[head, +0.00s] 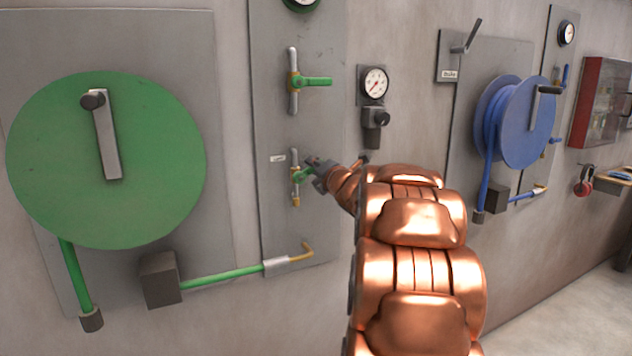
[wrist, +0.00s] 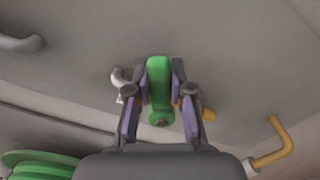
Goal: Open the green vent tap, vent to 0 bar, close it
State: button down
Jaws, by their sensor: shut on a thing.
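The lower green tap lever (head: 302,174) is on a short vertical pipe with brass fittings on the grey panel in the head view. My gripper (head: 316,165) is at this lever, coming from the right. In the wrist view the green lever (wrist: 159,92) lies between the two fingers of my gripper (wrist: 160,100), which are shut on it. An upper tap with a green lever (head: 318,81) sits higher on the same panel, its lever pointing right.
A large green hose reel (head: 60,170) is on the left, its green hose (head: 225,276) ending in a brass nozzle (head: 301,253) below the tap. A dial gauge (head: 375,83) with a regulator is right of the panel. A blue reel (head: 528,120) is farther right.

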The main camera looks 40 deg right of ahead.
jog(key=shift+a+r+n+b, duration=0.15)
jog(key=shift+a+n+b, duration=0.05)
jog(key=shift+n+b, duration=0.6)
jog(key=c, duration=1)
grip_release()
jog(key=shift+w+r, duration=0.1)
jog(key=shift+r, duration=0.05)
jog(key=v, duration=0.8)
